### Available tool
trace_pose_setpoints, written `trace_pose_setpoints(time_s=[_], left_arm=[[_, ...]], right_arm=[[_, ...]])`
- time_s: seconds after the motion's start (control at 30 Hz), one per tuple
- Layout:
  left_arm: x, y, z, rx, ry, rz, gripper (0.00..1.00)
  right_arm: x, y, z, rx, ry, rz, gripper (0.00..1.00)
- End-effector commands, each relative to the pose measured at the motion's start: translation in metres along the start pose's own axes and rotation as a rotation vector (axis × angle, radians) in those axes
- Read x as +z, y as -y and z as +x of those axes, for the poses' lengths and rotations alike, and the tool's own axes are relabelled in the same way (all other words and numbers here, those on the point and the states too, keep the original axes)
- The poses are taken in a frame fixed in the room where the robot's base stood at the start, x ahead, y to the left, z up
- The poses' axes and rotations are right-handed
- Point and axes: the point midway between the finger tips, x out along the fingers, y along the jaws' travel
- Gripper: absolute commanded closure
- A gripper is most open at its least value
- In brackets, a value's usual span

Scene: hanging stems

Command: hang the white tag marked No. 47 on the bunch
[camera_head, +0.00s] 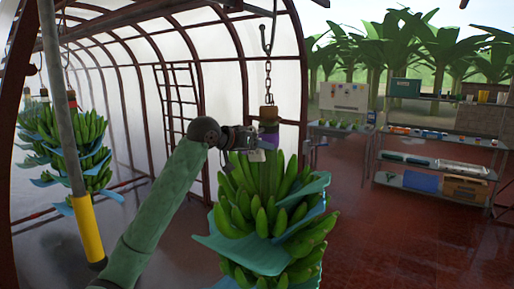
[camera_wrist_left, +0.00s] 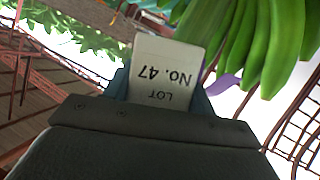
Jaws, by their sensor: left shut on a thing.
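The white tag (camera_wrist_left: 165,72) shows upside down in the left wrist view, with "LOT No. 47" printed on it. My left gripper (camera_head: 258,146) is shut on it. In the head view the tag (camera_head: 257,156) is small and pale, at the top of the bunch. The bunch (camera_head: 265,205) of green bananas hangs from a chain and hook, with blue sheets between its hands. Its stem has a purple band (camera_head: 269,139) right beside my left gripper. In the wrist view green bananas (camera_wrist_left: 255,40) are close behind the tag. I cannot tell whether the tag touches the stem. My right gripper is not in view.
Another bunch (camera_head: 62,150) hangs at the left, behind a grey and yellow post (camera_head: 88,228). A shelf rack (camera_head: 440,140) and a table (camera_head: 342,128) stand at the back right. The red floor (camera_head: 400,240) at the right is clear.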

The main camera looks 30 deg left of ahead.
Motion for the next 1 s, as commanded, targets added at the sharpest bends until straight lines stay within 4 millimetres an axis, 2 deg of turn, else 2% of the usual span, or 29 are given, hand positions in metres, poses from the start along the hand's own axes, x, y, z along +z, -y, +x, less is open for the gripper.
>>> trace_pose_setpoints(time_s=[1.0], left_arm=[[-0.0044, 0.0017, 0.0088, 0.000, 0.000, -0.001, 0.74]], right_arm=[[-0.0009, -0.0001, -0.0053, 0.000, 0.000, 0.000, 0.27]])
